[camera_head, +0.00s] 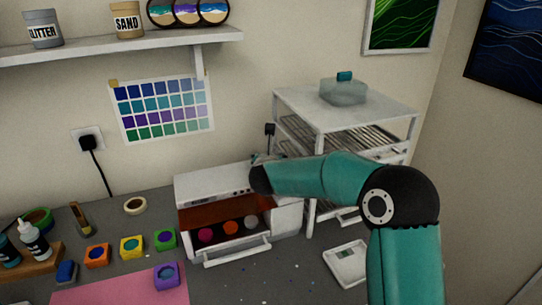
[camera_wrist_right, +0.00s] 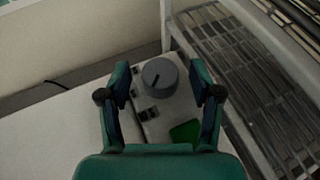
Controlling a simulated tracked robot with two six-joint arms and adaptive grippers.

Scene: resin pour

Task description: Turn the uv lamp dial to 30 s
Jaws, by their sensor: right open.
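The white UV lamp (camera_head: 215,182) stands on the grey bench in the head view, with several small marks along its front strip. Its grey round dial (camera_wrist_right: 160,75) shows in the right wrist view, with a dark pointer line slanting toward the lower left. No scale numbers can be read. My right gripper (camera_wrist_right: 160,92) is open, with one finger on each side of the dial; I cannot tell whether either touches it. In the head view my right arm reaches over the lamp's right end and hides the dial. My left gripper is not in view.
The lamp's front drawer (camera_head: 238,250) is pulled out, with round coloured pieces inside. A white wire rack (camera_head: 345,110) stands close on the right. A green patch (camera_wrist_right: 186,132) and small dark switches (camera_wrist_right: 148,113) lie near the dial. A scale (camera_head: 345,262) sits at the right.

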